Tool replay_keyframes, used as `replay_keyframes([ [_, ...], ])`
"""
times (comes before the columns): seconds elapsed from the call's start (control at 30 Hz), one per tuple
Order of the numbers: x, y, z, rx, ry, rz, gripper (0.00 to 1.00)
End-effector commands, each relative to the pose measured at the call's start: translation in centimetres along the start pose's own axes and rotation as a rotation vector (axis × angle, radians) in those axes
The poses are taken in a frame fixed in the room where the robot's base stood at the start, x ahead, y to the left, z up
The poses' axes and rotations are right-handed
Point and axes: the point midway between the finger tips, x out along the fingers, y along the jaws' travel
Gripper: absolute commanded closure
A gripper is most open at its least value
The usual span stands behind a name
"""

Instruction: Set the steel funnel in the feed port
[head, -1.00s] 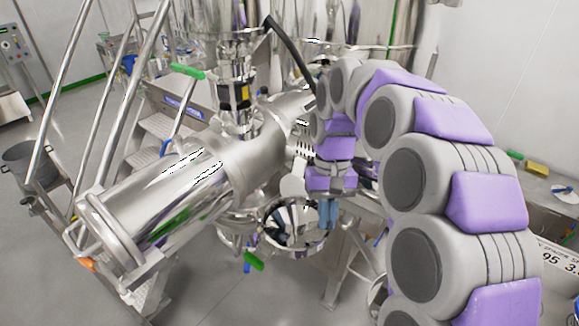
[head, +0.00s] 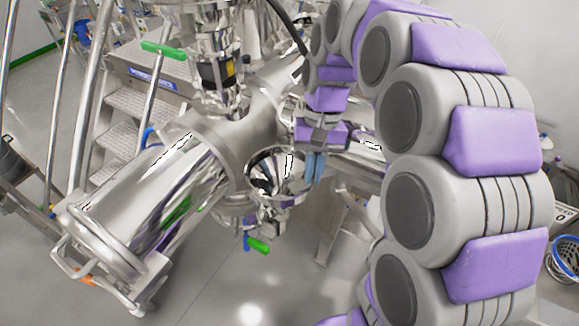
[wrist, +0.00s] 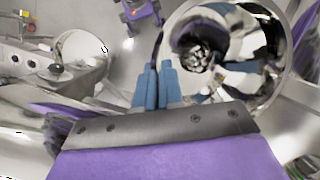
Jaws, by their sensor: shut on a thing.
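The steel funnel (head: 274,198) is a shiny wide-mouthed bowl, seen from above in the head view. My gripper (head: 315,168) has blue fingers shut at the funnel's right rim and holds it beside the large steel machine (head: 140,215). In the wrist view the funnel (wrist: 240,45) fills the upper right, with its mouth facing the camera and a dark hole at its centre. The blue fingers (wrist: 158,85) are close together at its left edge. The funnel's outlet is hidden. I cannot clearly pick out the feed port.
The machine's horizontal drum and an upright column (head: 222,75) stand close to the funnel's left. A green-handled valve (head: 258,245) hangs below it. Metal steps (head: 130,100) with rails stand at the left. Bare floor shows below.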

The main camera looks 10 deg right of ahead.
Motion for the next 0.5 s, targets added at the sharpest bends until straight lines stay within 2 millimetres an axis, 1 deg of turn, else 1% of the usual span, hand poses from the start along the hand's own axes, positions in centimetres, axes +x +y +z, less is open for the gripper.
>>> replay_keyframes([
  [0.3, 3.0, -3.6, -0.5, 0.005, 0.003, 0.028, 1.00],
  [0.4, 3.7, -3.9, -0.6, 0.004, 0.003, 0.030, 1.00],
  [0.5, 4.3, -3.2, -0.9, 0.004, 0.002, 0.024, 1.00],
])
